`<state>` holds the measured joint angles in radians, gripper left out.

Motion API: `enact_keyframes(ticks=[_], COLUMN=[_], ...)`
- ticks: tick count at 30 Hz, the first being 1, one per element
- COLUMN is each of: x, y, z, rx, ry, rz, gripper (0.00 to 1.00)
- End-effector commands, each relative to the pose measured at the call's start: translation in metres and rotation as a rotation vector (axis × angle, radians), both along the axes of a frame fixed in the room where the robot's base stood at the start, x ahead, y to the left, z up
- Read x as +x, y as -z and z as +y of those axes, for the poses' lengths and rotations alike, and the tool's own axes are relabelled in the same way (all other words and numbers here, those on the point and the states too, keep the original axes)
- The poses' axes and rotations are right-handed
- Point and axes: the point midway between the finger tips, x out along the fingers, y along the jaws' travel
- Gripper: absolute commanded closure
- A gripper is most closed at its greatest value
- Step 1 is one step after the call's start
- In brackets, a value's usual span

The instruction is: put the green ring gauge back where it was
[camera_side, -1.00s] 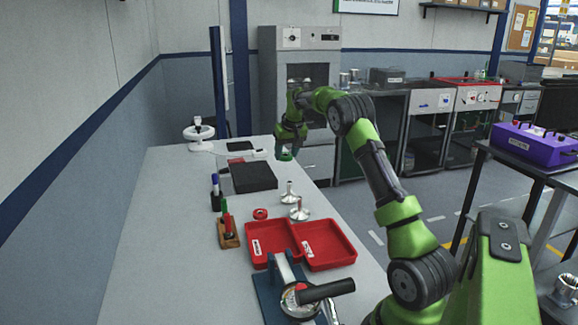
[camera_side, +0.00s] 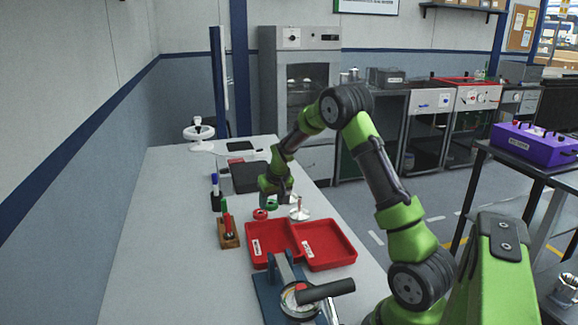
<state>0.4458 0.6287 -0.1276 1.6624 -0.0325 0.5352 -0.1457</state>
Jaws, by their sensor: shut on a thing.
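My gripper (camera_side: 272,199) is low over the table, just behind the red trays. It is shut on the green ring gauge (camera_side: 271,205), a small green ring at its fingertips. I cannot tell whether the ring touches the table. A red ring gauge (camera_side: 260,214) lies on the table just left of and nearer than the green one.
A metal part with a stem (camera_side: 299,210) stands right of my gripper; another is hidden by it. The red two-part tray (camera_side: 322,264) lies in front. A wooden block with plug gauges (camera_side: 228,238) stands left. The table's left side is clear.

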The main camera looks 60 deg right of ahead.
Motion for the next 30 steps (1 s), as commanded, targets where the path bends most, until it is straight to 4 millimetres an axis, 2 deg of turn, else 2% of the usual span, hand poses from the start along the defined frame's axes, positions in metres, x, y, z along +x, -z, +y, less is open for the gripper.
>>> enact_keyframes(ticks=[1, 6, 15, 21, 28, 30], x=[0.011, 0.042, 0.085, 0.1, 0.106, 0.106], y=[0.002, 0.005, 0.01, 0.011, 0.011, 0.022], z=[-0.007, -0.026, -0.053, -0.062, -0.066, -0.065], rx=[-0.001, -0.001, -0.001, -0.001, -0.001, 0.002], ry=[0.0, -0.001, -0.001, -0.001, -0.001, -0.001], rz=[-0.002, -0.001, -0.001, -0.001, -0.001, 0.004], gripper=[0.84, 0.84, 0.84, 0.84, 0.84, 0.84])
